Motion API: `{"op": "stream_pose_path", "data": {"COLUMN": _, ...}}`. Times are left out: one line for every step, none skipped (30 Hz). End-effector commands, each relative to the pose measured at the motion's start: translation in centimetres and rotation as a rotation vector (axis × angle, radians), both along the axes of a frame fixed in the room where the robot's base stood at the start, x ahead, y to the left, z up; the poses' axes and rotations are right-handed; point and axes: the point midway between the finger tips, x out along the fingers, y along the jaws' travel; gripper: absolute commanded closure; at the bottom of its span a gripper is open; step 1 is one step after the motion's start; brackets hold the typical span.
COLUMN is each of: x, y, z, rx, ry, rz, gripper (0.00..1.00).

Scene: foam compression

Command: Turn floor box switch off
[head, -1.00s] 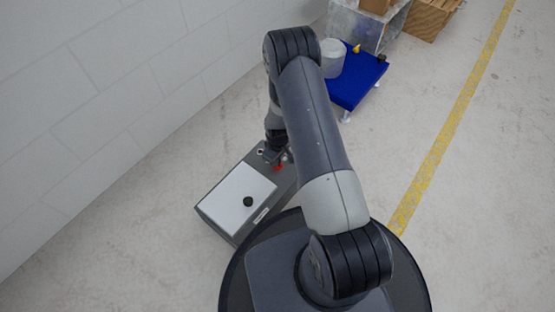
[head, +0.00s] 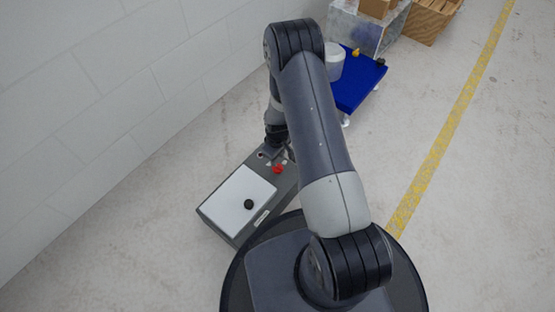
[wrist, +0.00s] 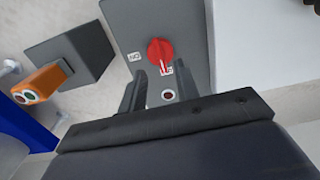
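The floor box (head: 217,218) is a dark grey case with a pale top panel, standing on the floor beside the wall. Its red rotary switch (head: 278,169) is on the dark end of the top; it also shows in the wrist view (wrist: 160,51). The switch's pale pointer mark points down in the wrist view, beside a small label there. Another label, which looks like "ON", is left of the switch. My gripper (wrist: 160,82) is open, its two fingers apart below the switch in that view, with nothing between the tips. In the head view, my gripper (head: 270,152) is just beyond the switch.
A small round socket or button (wrist: 168,95) is between my fingers in the wrist view. An orange part on a grey block (wrist: 45,83) is at left there. A blue platform (head: 360,85) and boxes (head: 430,20) stand farther back. Floor at right is clear.

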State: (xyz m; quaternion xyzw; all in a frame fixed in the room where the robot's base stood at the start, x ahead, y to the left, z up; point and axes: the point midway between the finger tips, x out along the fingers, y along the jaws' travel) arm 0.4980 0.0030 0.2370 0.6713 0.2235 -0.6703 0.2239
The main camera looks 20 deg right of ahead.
Motion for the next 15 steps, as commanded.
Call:
{"op": "stream_pose_path", "data": {"x": 0.1, "y": 0.0, "z": 1.7, "rx": 0.0, "ry": -0.002, "rz": 0.0, "gripper": 0.69}}
{"op": "stream_pose_path", "data": {"x": 0.0, "y": 0.0, "z": 2.3, "rx": 0.0, "ry": -0.001, "rz": 0.0, "gripper": 0.69}}
{"op": "stream_pose_path", "data": {"x": 0.0, "y": 0.0, "z": 3.0, "rx": 0.0, "ry": 0.0, "rz": 0.0, "gripper": 0.69}}
{"op": "stream_pose_path", "data": {"x": 0.0, "y": 0.0, "z": 3.6, "rx": 0.0, "ry": -0.001, "rz": 0.0, "gripper": 0.69}}
{"op": "stream_pose_path", "data": {"x": 0.0, "y": 0.0, "z": 4.1, "rx": 0.0, "ry": -0.001, "rz": 0.0, "gripper": 0.69}}
{"op": "stream_pose_path", "data": {"x": 0.0, "y": 0.0, "z": 4.7, "rx": 0.0, "ry": -0.001, "rz": 0.0, "gripper": 0.69}}
{"op": "stream_pose_path", "data": {"x": 0.0, "y": 0.0, "z": 5.0, "rx": 0.0, "ry": -0.001, "rz": 0.0, "gripper": 0.69}}
{"op": "stream_pose_path", "data": {"x": 0.0, "y": 0.0, "z": 5.4, "rx": 0.0, "ry": -0.001, "rz": 0.001, "gripper": 0.69}}
{"op": "stream_pose_path", "data": {"x": 0.0, "y": 0.0, "z": 5.8, "rx": 0.0, "ry": 0.0, "rz": 0.001, "gripper": 0.69}}
{"op": "stream_pose_path", "data": {"x": 0.0, "y": 0.0, "z": 6.0, "rx": 0.0, "ry": 0.0, "rz": 0.001, "gripper": 0.69}}
{"op": "stream_pose_path", "data": {"x": 0.0, "y": 0.0, "z": 6.1, "rx": 0.0, "ry": 0.001, "rz": 0.001, "gripper": 0.69}}
{"op": "stream_pose_path", "data": {"x": -0.1, "y": 0.0, "z": 6.3, "rx": 0.0, "ry": 0.001, "rz": 0.001, "gripper": 0.69}}
{"op": "stream_pose_path", "data": {"x": -0.1, "y": 0.0, "z": 6.4, "rx": 0.0, "ry": 0.001, "rz": 0.001, "gripper": 0.69}}
{"op": "stream_pose_path", "data": {"x": -0.1, "y": 0.0, "z": 6.4, "rx": 0.0, "ry": 0.001, "rz": 0.001, "gripper": 0.69}}
{"op": "stream_pose_path", "data": {"x": -0.1, "y": 0.0, "z": 6.5, "rx": 0.0, "ry": 0.001, "rz": 0.001, "gripper": 0.69}}
